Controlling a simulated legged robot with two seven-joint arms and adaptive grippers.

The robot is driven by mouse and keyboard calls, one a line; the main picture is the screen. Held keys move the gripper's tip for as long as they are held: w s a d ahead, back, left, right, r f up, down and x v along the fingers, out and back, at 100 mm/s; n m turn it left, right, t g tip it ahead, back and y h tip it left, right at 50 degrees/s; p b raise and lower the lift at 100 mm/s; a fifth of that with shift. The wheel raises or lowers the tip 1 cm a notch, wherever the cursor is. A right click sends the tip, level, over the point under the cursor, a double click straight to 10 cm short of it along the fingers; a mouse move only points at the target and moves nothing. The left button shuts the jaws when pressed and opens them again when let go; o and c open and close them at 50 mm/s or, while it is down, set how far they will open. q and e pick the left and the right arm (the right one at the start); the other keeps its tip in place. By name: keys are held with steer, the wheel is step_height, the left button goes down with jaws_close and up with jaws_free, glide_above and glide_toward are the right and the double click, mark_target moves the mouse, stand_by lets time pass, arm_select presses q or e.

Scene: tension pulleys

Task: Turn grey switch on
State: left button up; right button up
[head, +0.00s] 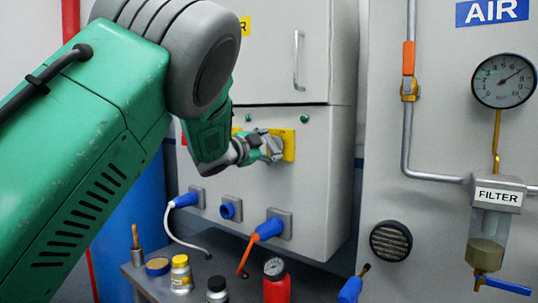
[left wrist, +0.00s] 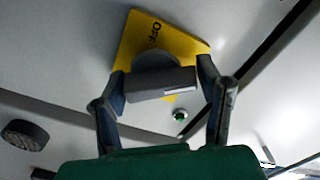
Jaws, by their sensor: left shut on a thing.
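The grey switch (left wrist: 160,86) is a rotary knob with a bar handle and a small white mark. It sits on a yellow plate (left wrist: 135,42) where "OFF" is readable in the left wrist view. In the head view the yellow plate (head: 289,146) is on the front of a grey cabinet, and my gripper partly covers the switch. My left gripper (head: 268,148) reaches it from the left. In the left wrist view its two fingers (left wrist: 163,82) are at opposite ends of the handle, shut on it. My right gripper is not in view.
Below the switch, the cabinet (head: 318,190) has blue sockets and an orange-cabled blue plug (head: 268,229). A bench holds a red bottle (head: 276,285) and small containers. A grey panel with a pressure gauge (head: 504,80) and filter (head: 490,225) stands at right.

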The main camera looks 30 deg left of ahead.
arm_select(q)
steer(key=m+b, duration=0.1)
steer(key=m, duration=0.1)
steer(key=m+b, duration=0.2)
steer(key=shift+d+r, duration=0.15)
steer(key=shift+d, duration=0.05)
steer(key=shift+m+b, duration=0.9)
steer(key=shift+m, duration=0.7)
steer(key=shift+d, duration=0.1)
steer(key=o, duration=0.9)
steer(key=shift+f, duration=0.2)
steer(key=shift+o, duration=1.3)
steer(key=shift+w, duration=0.1)
steer(key=shift+d, duration=0.1)
steer(key=shift+r, duration=0.1)
